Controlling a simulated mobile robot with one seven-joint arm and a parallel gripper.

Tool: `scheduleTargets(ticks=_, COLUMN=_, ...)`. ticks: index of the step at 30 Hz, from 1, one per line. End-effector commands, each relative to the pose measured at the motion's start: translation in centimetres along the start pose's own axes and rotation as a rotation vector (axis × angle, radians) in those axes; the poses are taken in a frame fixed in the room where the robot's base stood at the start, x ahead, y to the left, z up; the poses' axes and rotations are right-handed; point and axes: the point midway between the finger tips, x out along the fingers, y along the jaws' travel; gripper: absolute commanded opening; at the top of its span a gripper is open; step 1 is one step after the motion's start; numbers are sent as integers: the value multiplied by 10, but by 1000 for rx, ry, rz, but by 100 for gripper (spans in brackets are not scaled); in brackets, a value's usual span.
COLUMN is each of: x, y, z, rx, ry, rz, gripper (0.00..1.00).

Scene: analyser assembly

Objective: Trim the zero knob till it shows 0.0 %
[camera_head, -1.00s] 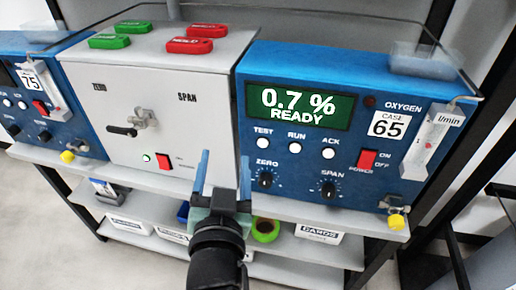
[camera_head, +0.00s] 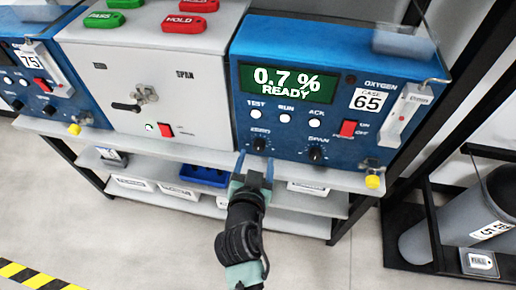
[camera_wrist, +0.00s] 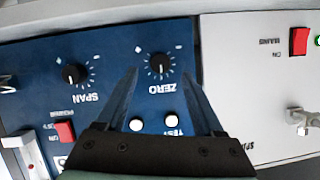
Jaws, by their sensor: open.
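The blue oxygen analyser, case 65 (camera_head: 330,55), shows 0.7 % and READY on its green display (camera_head: 273,81). The black zero knob (camera_head: 259,144) is at its lower left, with the span knob (camera_head: 316,153) to its right. My gripper (camera_head: 255,162) is open and empty, its fingertips just below the zero knob in the head view. In the wrist view, where the panel appears upside down, the zero knob (camera_wrist: 160,63) lies between the two open fingertips (camera_wrist: 160,73). I see no contact; the depth gap is hard to tell.
The span knob (camera_wrist: 75,74) and the white test button (camera_wrist: 171,119) are near the fingers in the wrist view. A red power switch (camera_head: 348,128) is to the right. A grey cabinet (camera_head: 150,70) adjoins on the left. A shelf ledge (camera_head: 330,180) runs below.

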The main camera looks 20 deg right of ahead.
Motion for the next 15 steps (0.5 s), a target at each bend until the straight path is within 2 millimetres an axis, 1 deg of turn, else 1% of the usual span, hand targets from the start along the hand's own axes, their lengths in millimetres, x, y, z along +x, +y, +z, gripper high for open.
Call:
scheduleTargets(ticks=1, x=10, y=0, z=-1, rx=0, ry=1, rz=1, gripper=69)
scheduleTargets(ticks=6, x=33, y=0, z=-1, rx=0, ry=1, rz=1, gripper=69)
scheduleTargets(ticks=10, x=43, y=0, z=0, rx=0, ry=0, rz=1, gripper=69)
scheduleTargets(ticks=15, x=48, y=0, z=0, rx=0, ry=0, rz=0, gripper=69)
